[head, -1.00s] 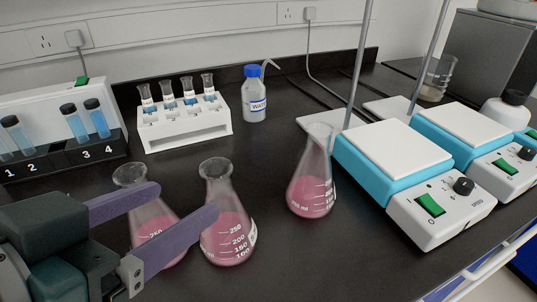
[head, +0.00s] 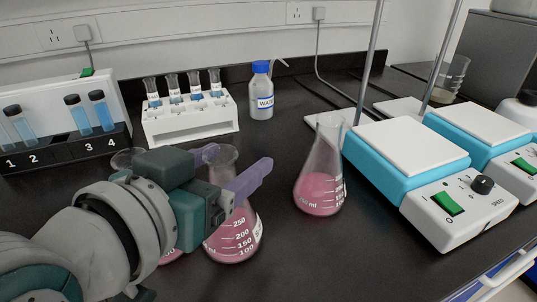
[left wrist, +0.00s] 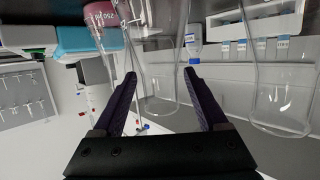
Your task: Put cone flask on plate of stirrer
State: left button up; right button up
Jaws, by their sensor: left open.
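Three cone flasks with pink liquid stand on the dark bench in the head view. The right flask (head: 319,192) stands clear beside the near stirrer. The middle flask (head: 234,237) is partly covered by my left gripper (head: 244,157), and the left flask (head: 128,158) is mostly hidden behind my arm. The left gripper is open and empty, its fingers at the height of the middle flask's neck. In the left wrist view, a clear flask (left wrist: 163,95) shows beyond the open fingers (left wrist: 160,78). The near stirrer has a bare white plate (head: 410,147). My right gripper is not in view.
A second stirrer (head: 480,130) stands to the right, with metal rods rising behind the stirrers. A white rack (head: 190,127), a blue-capped water bottle (head: 261,100) and a numbered tube holder (head: 60,150) stand at the back. The front middle bench is clear.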

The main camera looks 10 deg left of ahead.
pick_arm(q)
jog(key=shift+x, duration=0.9)
jog(key=shift+c, duration=0.3)
grip_shut()
dwell(0.4)
